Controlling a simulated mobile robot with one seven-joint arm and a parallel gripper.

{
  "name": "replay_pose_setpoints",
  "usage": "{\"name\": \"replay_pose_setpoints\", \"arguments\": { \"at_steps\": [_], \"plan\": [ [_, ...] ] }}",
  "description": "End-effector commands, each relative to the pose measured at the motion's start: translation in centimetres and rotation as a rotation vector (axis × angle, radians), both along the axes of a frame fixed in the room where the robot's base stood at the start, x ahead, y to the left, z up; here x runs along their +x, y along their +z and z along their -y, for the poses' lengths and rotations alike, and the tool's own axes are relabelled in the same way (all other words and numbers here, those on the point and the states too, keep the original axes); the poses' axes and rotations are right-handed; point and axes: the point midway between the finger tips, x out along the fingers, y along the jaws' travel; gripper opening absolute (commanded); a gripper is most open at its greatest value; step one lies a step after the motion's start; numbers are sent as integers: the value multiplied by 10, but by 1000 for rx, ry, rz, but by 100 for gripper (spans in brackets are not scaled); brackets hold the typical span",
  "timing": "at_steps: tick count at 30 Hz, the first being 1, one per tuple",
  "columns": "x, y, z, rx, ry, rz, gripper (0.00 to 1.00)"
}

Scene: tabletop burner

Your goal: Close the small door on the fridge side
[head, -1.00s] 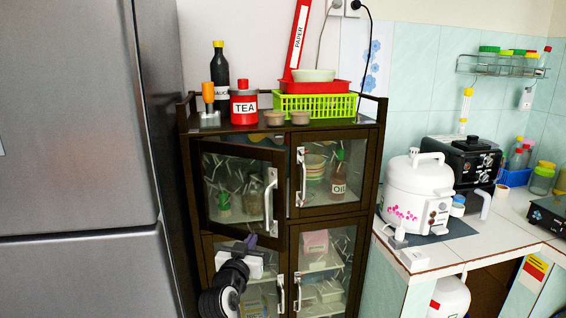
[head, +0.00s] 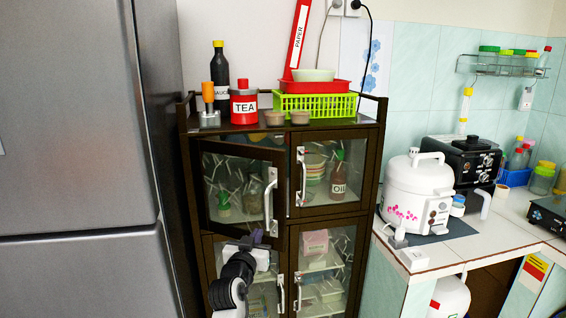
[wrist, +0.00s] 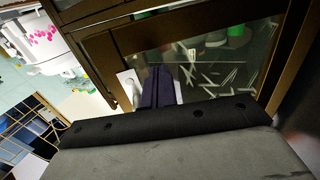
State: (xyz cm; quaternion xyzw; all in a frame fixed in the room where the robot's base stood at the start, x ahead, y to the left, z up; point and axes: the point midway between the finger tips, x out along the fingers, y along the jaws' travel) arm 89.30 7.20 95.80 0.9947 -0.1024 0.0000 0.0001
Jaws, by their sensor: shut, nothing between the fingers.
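The small door (head: 238,224) is the upper left glass door of the dark cabinet beside the fridge. It has a dark frame and a white vertical handle (head: 270,201), and it stands ajar, its handle side swung outward. My gripper (head: 257,236) is at the door's lower frame, just below and left of the handle. In the wrist view, the dark fingers of my gripper (wrist: 157,86) are together and empty in front of the door's glass (wrist: 220,62). I cannot tell whether the fingertips touch the door.
The grey fridge (head: 75,130) stands at the left. The upper right door (head: 325,205) and the lower doors look shut. Bottles, a tea tin (head: 243,106) and a green basket (head: 318,104) stand on top of the cabinet. A counter (head: 465,240) with a cooker is at the right.

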Motion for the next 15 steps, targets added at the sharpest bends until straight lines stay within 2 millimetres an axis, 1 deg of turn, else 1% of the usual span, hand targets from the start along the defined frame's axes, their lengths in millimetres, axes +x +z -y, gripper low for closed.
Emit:
{"name": "replay_pose_setpoints", "arguments": {
  "at_steps": [12, 15],
  "plan": [
    [23, 0, 10, 0, -1, 0, 0],
    [24, 0, 11, 0, -1, 1, 0]
  ]
}}
